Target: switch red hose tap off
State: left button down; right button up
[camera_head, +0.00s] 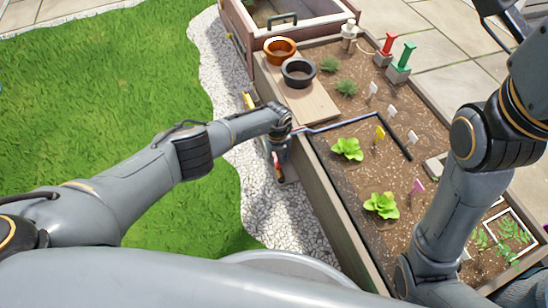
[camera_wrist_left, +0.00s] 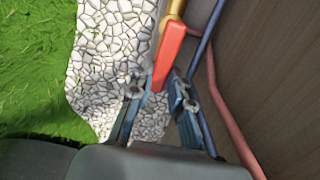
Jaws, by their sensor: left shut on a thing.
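The red tap lever (camera_wrist_left: 168,52) hangs from a brass-yellow tap body (camera_wrist_left: 175,10) beside the wooden bed wall in the left wrist view. My left gripper (camera_wrist_left: 156,92) has its two blue-grey fingers on either side of the lever's lower end and is shut on it. In the head view my left gripper (camera_head: 280,168) points down at the outer side of the planter bed, with a bit of red showing by its fingers. The tap body is mostly hidden there. My right arm is at the right, but its gripper is out of view.
A blue hose (camera_wrist_left: 205,40) and a red hose (camera_wrist_left: 222,105) run along the bed wall close to my left fingers. The planter bed (camera_head: 338,225) holds lettuces (camera_head: 347,149), pots (camera_head: 299,72) and labels. White gravel (camera_head: 215,80) and grass (camera_head: 100,90) lie open left of it.

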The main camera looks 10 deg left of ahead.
aim_at(277, 161)
pick_arm(q)
jog(key=shift+w+d+n, duration=0.1)
jog(key=shift+n, duration=0.3)
jog(key=c, duration=1.2)
grip_release()
notch_tip(277, 161, up, 12)
